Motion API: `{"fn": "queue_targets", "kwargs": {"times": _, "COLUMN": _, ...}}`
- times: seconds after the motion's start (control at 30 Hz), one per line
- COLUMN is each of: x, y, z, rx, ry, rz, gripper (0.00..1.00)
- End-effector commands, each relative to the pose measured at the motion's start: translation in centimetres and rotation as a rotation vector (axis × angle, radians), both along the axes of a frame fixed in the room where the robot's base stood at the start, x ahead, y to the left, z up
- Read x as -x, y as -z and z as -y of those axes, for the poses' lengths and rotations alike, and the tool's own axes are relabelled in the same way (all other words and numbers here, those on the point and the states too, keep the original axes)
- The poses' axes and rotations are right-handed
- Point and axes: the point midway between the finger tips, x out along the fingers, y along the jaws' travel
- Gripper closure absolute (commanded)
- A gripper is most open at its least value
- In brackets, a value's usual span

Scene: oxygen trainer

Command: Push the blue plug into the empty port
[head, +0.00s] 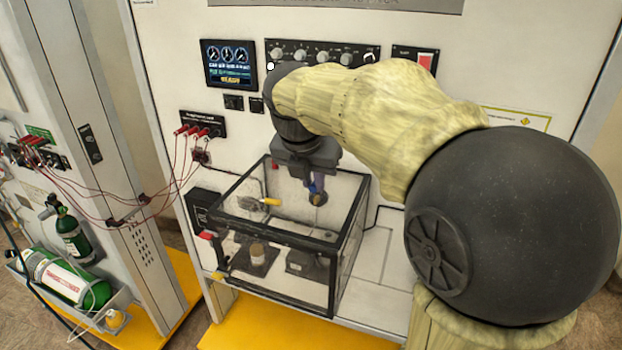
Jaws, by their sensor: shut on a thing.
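My gripper (314,190) points down over the clear box, just inside its open top. A black panel (203,123) on the white cabinet, left of the gripper, holds several red plugs (199,131) with thin red leads. I cannot make out which port is empty.
The clear box (352,240) has a black frame and holds a yellow-handled thing (270,202) and dark blocks. A screen (229,64) and a knob panel (322,54) sit above. Red leads droop leftward to another cabinet.

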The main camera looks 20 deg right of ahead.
Motion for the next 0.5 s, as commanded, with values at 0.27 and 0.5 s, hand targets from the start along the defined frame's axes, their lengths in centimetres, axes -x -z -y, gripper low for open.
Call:
{"fn": "queue_targets", "kwargs": {"times": 0.27, "x": 0.0, "y": 1.4, "z": 0.0, "rx": 0.0, "ry": 0.0, "rz": 0.0, "gripper": 1.0}}
{"fn": "queue_targets", "kwargs": {"times": 0.5, "x": 0.0, "y": 5.6, "z": 0.1, "rx": 0.0, "ry": 0.001, "rz": 0.0, "gripper": 1.0}}
